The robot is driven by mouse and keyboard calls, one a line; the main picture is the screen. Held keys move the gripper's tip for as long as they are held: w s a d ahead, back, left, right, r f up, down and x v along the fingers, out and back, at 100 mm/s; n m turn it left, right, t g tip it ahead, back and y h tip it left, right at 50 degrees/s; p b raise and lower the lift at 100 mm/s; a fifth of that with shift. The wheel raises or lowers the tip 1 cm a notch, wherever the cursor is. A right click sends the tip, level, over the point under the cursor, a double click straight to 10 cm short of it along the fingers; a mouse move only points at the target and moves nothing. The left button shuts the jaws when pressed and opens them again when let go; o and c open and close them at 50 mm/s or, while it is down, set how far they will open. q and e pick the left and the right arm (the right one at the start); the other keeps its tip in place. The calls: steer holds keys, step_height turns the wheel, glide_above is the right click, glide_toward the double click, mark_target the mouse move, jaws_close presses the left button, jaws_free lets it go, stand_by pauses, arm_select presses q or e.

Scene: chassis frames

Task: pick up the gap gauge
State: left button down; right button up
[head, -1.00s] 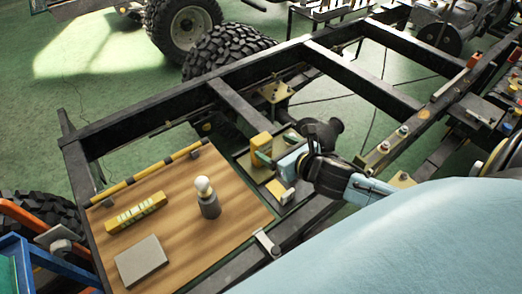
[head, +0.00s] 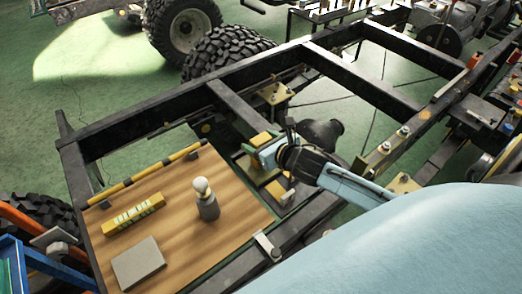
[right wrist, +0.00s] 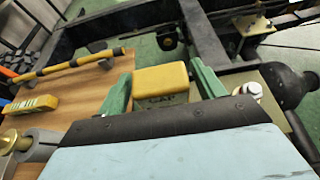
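The gap gauge, a yellow block with dark lettering, shows in the right wrist view (right wrist: 161,82) between the fingers. Its yellow top shows in the head view (head: 260,140) on a small stand by the frame rail. My right gripper (head: 262,152) is at the gauge, its light blue body hiding much of it. In the right wrist view its green fingers (right wrist: 162,88) are apart, one on each side of the gauge. Whether they touch it is hard to tell. My left gripper is not in view.
Black chassis rails (head: 190,90) surround the area. A dark rounded part (head: 322,133) is close behind the gripper.

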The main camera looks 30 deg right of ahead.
steer(key=c, duration=1)
